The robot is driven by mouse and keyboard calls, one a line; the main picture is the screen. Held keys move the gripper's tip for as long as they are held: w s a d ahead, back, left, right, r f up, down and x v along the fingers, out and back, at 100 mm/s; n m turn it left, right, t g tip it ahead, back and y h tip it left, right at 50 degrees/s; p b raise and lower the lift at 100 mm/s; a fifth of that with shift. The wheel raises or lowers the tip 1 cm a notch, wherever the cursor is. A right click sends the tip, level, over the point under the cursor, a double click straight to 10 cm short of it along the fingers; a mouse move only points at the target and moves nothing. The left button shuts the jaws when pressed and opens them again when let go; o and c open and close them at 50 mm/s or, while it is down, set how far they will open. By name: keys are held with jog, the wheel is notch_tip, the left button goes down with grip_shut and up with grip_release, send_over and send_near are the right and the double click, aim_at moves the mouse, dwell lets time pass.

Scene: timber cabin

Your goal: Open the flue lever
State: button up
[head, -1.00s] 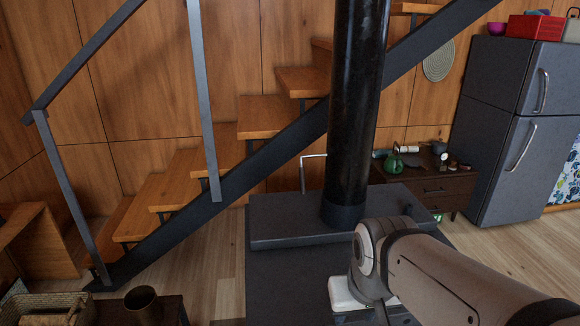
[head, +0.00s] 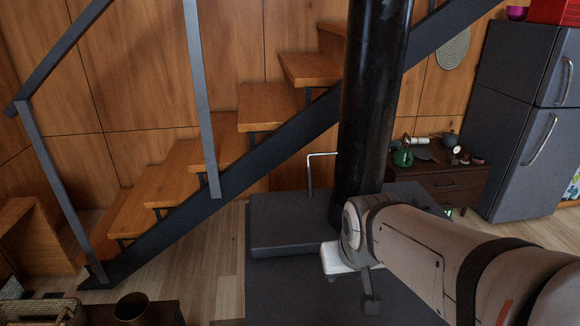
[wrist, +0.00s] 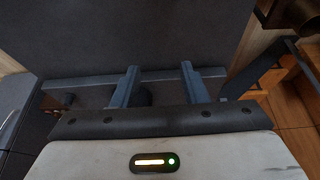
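The flue lever (head: 309,172) looks like a thin, pale, bent rod at the left side of the black flue pipe (head: 372,100). Its short upper part reaches left from the pipe, and its long part hangs down towards the dark stove top (head: 285,215). My gripper (head: 370,298) is in front of the stove, lower and to the right of the lever, and apart from it. In the wrist view my gripper (wrist: 161,85) has its two fingers spread with nothing held between them. The lever cannot be made out in the wrist view.
A wooden staircase (head: 175,185) with a dark stringer runs behind the stove. A dark cabinet (head: 450,185) with small items and a grey fridge (head: 525,120) stand at the right. A metal pot (head: 132,308) is at the lower left. Floor (head: 205,255) is clear left of the stove.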

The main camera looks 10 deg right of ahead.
jog(key=w+d+f+t+b, duration=0.25)
jog(key=w+t+b, duration=0.25)
jog(key=w, duration=0.8)
jog(key=n+t+y+b, duration=0.1)
jog(key=t+y+b, duration=0.3)
jog(key=t+b, duration=0.3)
send_near(311, 183)
jog(key=w+a+f+t+p, duration=0.1)
jog(key=w, duration=0.3)
jog(key=x, duration=0.6)
jog(key=shift+w+a+r+p, duration=0.1)
jog(key=shift+w+p, duration=0.25)
grip_shut()
